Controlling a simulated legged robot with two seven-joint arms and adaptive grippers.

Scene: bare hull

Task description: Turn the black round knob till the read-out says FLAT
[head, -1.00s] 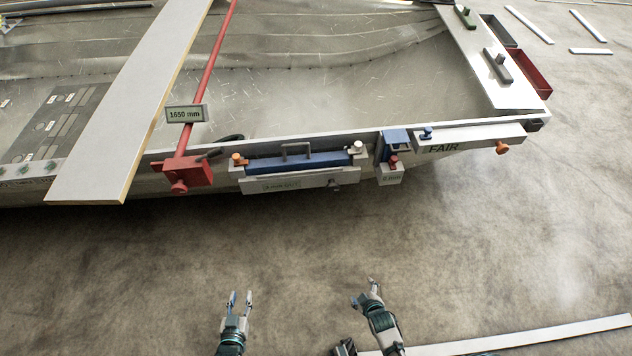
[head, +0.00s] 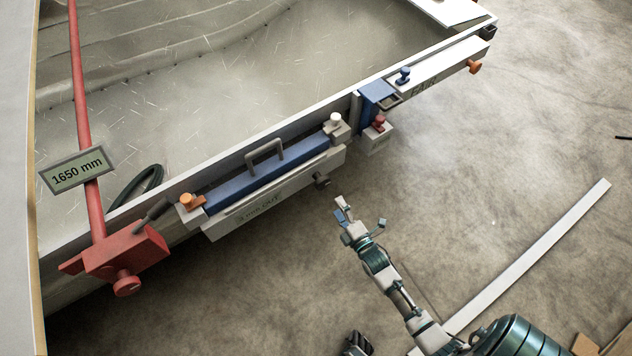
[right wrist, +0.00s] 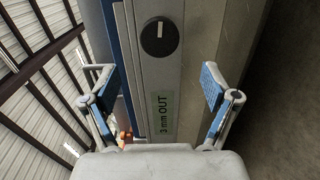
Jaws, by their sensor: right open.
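The black round knob (head: 321,181) sticks out near the right end of a pale bar on the hull's edge. In the right wrist view the knob (right wrist: 159,37) faces me, with a white mark on it. The read-out (right wrist: 165,115) beside it says "3 mm OUT"; it also shows on the bar in the head view (head: 260,209). My right gripper (head: 362,212) is open and empty, just right of and below the knob, apart from it. In its wrist view the fingers (right wrist: 160,95) stand either side of the bar, short of the knob. My left gripper is out of view.
A blue bar with a grey handle (head: 264,152) lies above the read-out, between an orange knob (head: 190,201) and a white knob (head: 336,119). A red clamp (head: 113,254) is at left; a blue bracket with a red knob (head: 379,122) is at right. A pale strip (head: 540,245) lies on the floor.

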